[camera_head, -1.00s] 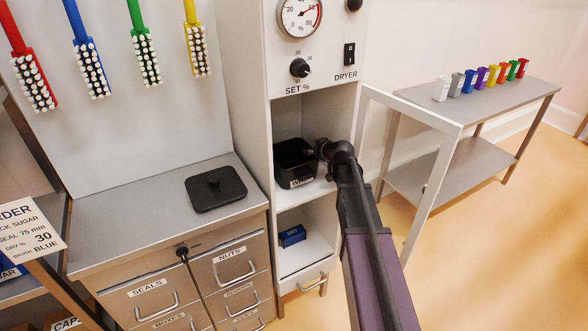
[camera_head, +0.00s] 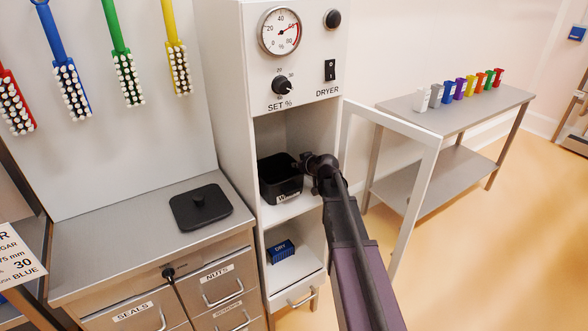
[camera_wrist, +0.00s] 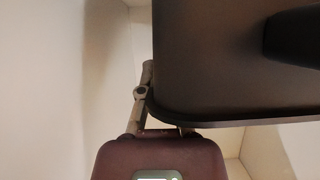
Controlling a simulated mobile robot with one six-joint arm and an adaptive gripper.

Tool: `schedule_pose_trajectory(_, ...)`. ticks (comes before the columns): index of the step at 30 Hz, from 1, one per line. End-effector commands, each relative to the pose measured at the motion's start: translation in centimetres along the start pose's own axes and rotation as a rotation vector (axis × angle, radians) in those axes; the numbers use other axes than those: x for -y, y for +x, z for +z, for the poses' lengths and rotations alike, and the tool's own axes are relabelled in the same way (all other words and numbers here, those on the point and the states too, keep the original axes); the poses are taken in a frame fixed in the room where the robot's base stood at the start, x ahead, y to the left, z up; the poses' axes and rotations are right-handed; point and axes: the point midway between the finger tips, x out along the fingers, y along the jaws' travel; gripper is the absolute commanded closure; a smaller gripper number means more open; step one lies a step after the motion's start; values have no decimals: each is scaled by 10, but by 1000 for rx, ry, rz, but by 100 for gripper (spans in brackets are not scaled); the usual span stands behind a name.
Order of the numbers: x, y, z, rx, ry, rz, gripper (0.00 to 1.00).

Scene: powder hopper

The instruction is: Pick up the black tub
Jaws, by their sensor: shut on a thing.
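The black tub (camera_head: 280,184) is an open-topped square box with a white label on its front. It stands upright in the upper compartment of the dryer cabinet; I cannot tell whether it touches the shelf or is slightly raised. My gripper (camera_head: 309,170) is at the tub's right side, shut on its rim or wall. In the wrist view the tub (camera_wrist: 205,65) fills the upper right as a dark wall, with my gripper (camera_wrist: 150,95) against its edge. The fingertips are mostly hidden.
The dryer's white door frame (camera_head: 424,185) stands open to the right of my arm. A blue "DRY" container (camera_head: 281,252) sits in the compartment below. A black lid (camera_head: 201,207) lies on the counter at left. A side table (camera_head: 455,118) with several coloured items stands at right.

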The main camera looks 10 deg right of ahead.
Motion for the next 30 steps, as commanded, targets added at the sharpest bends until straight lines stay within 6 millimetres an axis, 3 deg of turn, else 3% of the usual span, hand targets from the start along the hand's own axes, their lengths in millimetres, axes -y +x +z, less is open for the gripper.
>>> schedule_pose_trajectory(30, 0, -42, -77, 0, 0, 0, 100)
